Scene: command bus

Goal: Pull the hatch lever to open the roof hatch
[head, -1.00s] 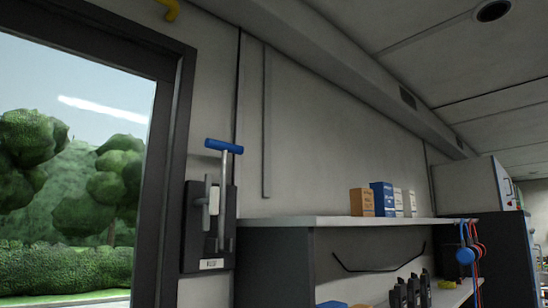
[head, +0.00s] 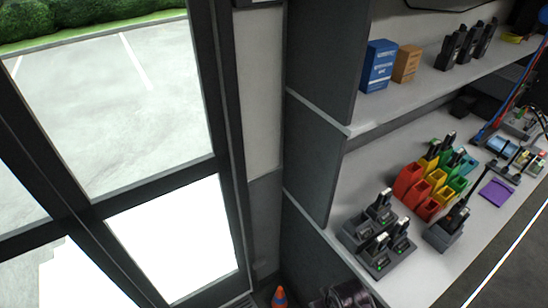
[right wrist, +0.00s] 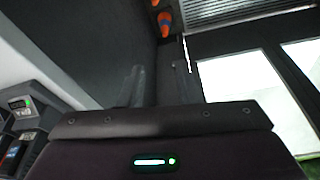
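The hatch lever and the roof hatch are not in any current view; the head view now looks down at the glazed door and the workbench. My right gripper (right wrist: 159,85) shows in the right wrist view as two dim fingers standing apart beyond the dark wrist housing. I see nothing held between them, though the picture there is dark. Neither gripper shows in the head view, and my left gripper is in no view.
A glazed door (head: 222,130) stands left of the workbench (head: 410,278), which holds radio chargers (head: 378,250) and coloured bins (head: 410,185). A shelf (head: 400,78) runs above it. An orange cone (head: 280,297) stands on the floor; an orange-and-blue cone (right wrist: 165,22) shows in the wrist view.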

